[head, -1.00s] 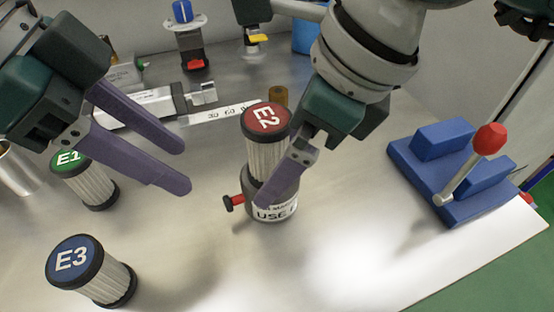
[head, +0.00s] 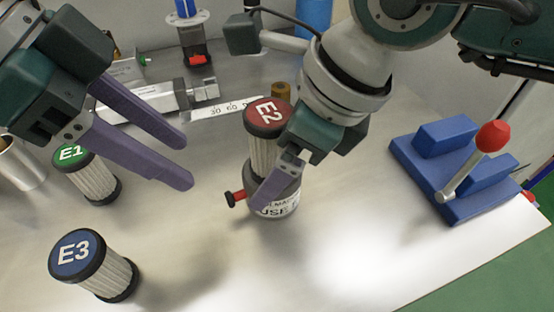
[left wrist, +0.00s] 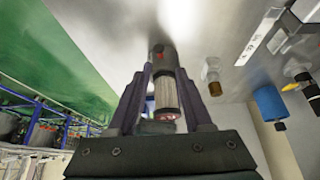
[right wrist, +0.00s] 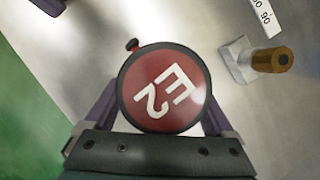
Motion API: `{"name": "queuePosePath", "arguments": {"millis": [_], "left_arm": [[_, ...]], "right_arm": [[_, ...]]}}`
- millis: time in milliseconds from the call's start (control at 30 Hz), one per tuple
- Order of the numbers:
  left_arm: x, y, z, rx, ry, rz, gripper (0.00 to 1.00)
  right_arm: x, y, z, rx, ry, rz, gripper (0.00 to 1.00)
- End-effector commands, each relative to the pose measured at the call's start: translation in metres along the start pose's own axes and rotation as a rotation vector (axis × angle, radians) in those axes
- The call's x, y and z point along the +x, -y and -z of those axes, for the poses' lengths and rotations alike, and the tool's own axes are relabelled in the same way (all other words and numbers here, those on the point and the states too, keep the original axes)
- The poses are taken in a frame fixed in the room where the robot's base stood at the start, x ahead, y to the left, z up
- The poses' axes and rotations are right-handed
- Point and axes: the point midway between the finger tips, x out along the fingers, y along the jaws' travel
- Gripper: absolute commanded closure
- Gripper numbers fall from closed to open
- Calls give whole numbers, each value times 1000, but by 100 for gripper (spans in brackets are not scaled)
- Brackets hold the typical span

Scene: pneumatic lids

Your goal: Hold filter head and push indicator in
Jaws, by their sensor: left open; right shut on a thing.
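The grey filter head (head: 281,203), with a white label, stands on the bench. A white pleated element with a red E2 cap (head: 269,113) sits upright on it. The red indicator (head: 237,197) sticks out from the head's left side. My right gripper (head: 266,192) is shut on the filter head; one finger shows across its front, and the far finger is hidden. The E2 cap (right wrist: 165,90) covers the grip in the right wrist view. My left gripper (head: 188,162) is open and empty, up and left of the indicator.
Elements E1 (head: 92,180) and E3 (head: 100,268) stand at left. A blue block fixture with a red-knobbed lever (head: 492,137) is at right. A brass cylinder (head: 281,92) and grey valve parts (head: 140,103) lie behind. Bench in front is clear.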

Motion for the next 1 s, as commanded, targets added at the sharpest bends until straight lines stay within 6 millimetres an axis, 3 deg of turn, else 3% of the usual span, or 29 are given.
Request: {"name": "queuePosePath", "arguments": {"millis": [33,333,533,767,1000], "left_arm": [[0,0,0,0,0,0,50],[0,0,0,0,0,0,50],[8,-5,-9,-14,-46,-17,72],[26,-13,-40,-60,-202,2,98],[33,-11,-61,-85,-269,59,100]], "right_arm": [[0,0,0,0,1,0,54],[0,0,0,0,1,0,87],[0,0,-1,0,2,0,87],[-1,0,-1,0,2,1,87],[-1,0,-1,0,2,1,87]]}}
